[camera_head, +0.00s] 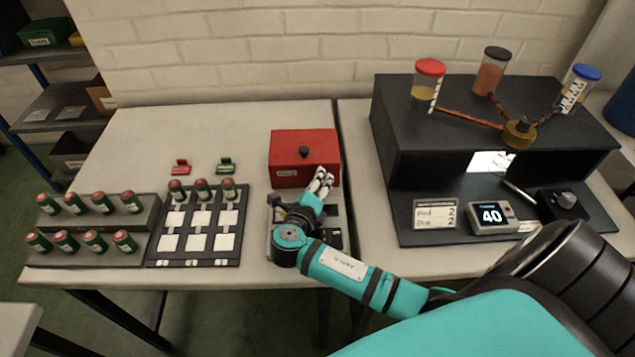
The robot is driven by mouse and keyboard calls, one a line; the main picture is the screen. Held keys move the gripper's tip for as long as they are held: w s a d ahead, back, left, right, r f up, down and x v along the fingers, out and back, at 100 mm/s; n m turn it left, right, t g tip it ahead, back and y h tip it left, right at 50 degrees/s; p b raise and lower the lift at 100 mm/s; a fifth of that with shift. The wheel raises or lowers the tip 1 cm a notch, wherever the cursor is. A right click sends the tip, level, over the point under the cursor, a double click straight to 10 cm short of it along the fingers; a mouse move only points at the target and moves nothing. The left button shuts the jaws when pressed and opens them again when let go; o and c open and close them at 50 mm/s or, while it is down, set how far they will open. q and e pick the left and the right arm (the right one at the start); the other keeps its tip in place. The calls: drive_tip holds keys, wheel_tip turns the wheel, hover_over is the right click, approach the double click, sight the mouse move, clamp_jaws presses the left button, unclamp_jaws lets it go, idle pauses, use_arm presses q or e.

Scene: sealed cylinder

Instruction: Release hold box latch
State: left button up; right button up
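A red box (290,150) with a black knob (304,152) on its lid stands near the middle of the table. It looks like the hold box, and its lid looks closed. A small white label is on its front face. My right gripper (322,178) is at the box's front right corner, its fingers pointing away from me. Its fingers look close together, but I cannot tell whether they are shut or touch the box. It hides part of the front face, and I cannot make out a latch. My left gripper is out of view.
A grey device (335,218) sits in front of the box, partly under my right arm. Left are a black tray (238,225) and a rack (152,218) with several red-capped green cylinders. A black machine (395,170) with jars stands right.

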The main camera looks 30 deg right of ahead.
clamp_jaws()
drive_tip(key=shift+r+p, duration=0.15)
drive_tip(key=shift+p, duration=0.5)
drive_tip(key=m+p, duration=0.1)
drive_tip(key=p, duration=0.1)
drive_tip(key=m+y+p, duration=0.1)
drive_tip(key=p, duration=0.1)
drive_tip(key=m+y+p, duration=0.1)
drive_tip(key=p, duration=0.1)
drive_tip(key=shift+s+d+r+m, duration=0.15)
drive_tip(key=shift+d+r+m, duration=0.05)
drive_tip(key=shift+r+m, duration=0.1)
drive_tip(key=shift+d+f+m+t+y+p, duration=0.15)
drive_tip(key=shift+m+t+y+p, duration=0.35)
drive_tip(key=shift+m+y+p, duration=0.35)
drive_tip(key=shift+s+f+m+t+y+p, duration=0.1)
drive_tip(key=shift+m+t+y+p, duration=0.35)
drive_tip(key=shift+m, duration=0.6)
unclamp_jaws()
